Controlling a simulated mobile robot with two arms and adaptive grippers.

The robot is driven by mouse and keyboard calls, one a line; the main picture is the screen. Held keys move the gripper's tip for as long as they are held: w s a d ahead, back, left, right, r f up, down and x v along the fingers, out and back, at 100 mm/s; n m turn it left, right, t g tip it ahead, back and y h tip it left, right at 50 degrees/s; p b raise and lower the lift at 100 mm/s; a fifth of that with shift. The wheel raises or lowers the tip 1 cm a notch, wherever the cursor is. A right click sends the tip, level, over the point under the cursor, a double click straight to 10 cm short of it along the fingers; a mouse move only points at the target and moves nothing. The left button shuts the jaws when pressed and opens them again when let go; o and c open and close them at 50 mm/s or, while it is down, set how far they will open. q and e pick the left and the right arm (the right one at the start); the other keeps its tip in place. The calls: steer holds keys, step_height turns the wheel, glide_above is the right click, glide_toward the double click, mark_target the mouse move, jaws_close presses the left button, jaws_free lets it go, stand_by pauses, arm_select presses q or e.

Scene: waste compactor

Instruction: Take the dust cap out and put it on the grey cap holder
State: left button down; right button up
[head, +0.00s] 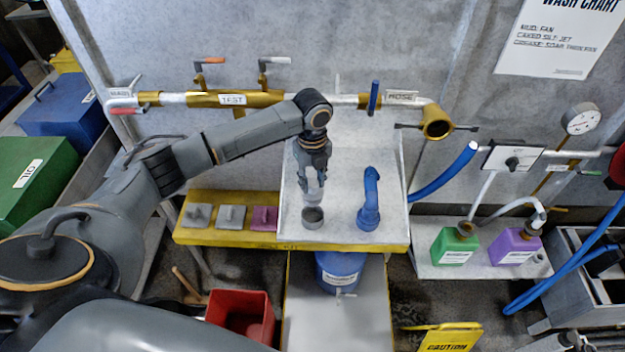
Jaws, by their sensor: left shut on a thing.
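My left gripper (314,177) points down over the white board and is shut on a small pale grey piece, which looks like the dust cap (313,195). The fingers partly hide it. Right below it is a round dark grey cup, which looks like the grey cap holder (312,218), standing on the board. The cap is at or just above the holder's rim; I cannot tell whether they touch. The brass hose outlet (437,123), at the right end of the pipe, has an open dark mouth and a lever on each side.
A blue nozzle (369,205) stands close right of the holder. Grey and purple blocks (231,217) sit on the yellow ledge to the left. The pipe with valve handles (240,99) runs behind. Green (455,246) and purple jugs (515,248) stand at right. A red bucket (240,313) is below.

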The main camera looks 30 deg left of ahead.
mark_target(313, 194)
arm_select(q)
steer(key=shift+f+b, duration=1.2)
steer(key=shift+f, duration=1.6)
steer(key=shift+r+p, duration=0.1)
steer(key=shift+p, duration=0.2)
steer(key=shift+p, duration=0.65)
steer(key=shift+f+b, duration=0.4)
steer(key=shift+f, duration=0.3)
steer(key=shift+f+b, duration=0.75)
steer(key=shift+f, duration=0.7)
steer(key=c, duration=0.7)
jaws_free()
steer(key=shift+o, duration=0.2)
